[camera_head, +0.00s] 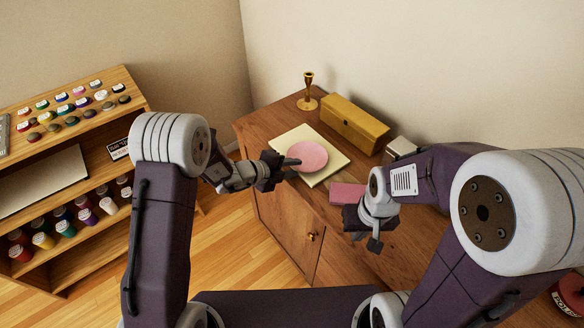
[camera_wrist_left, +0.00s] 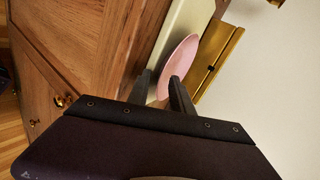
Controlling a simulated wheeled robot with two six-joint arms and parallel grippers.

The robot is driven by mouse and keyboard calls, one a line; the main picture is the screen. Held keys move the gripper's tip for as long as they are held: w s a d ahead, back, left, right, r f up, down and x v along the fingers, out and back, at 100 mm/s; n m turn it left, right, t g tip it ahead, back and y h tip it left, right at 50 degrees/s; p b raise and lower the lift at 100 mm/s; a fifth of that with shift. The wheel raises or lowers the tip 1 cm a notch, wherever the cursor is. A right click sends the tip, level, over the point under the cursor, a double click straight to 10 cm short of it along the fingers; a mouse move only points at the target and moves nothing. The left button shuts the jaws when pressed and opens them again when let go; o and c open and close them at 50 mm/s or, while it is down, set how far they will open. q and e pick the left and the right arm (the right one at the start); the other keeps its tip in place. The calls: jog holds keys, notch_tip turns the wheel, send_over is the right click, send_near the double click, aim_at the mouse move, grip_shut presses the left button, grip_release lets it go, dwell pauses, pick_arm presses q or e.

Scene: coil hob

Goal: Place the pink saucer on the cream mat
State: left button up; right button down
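My left gripper (camera_head: 291,167) is at the saucer's left edge. In the left wrist view, the saucer (camera_wrist_left: 181,62) has its near rim between the two fingers (camera_wrist_left: 162,86), with the mat (camera_wrist_left: 178,30) beside it. Whether the fingers press on the rim is unclear. My right gripper (camera_head: 374,233) hangs near the cabinet's front edge, away from the saucer; its finger opening is unclear.
The wooden cabinet (camera_head: 275,205) carries a brass candlestick (camera_head: 308,92), a gold box (camera_head: 352,123) behind the mat, a small pale box (camera_head: 401,147), and a pink block (camera_head: 346,195) near my right gripper. A shelf (camera_head: 100,165) with jars stands at the left.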

pick_arm(q)
jog(key=shift+r, duration=0.3)
pick_arm(e)
jog(key=shift+r, duration=0.25)
jog(key=shift+r+p, duration=0.7)
jog(key=shift+p, duration=0.25)
pick_arm(q)
jog(key=v, duration=1.2)
jog(key=shift+s+f, duration=0.1)
jog(key=shift+f, duration=0.05)
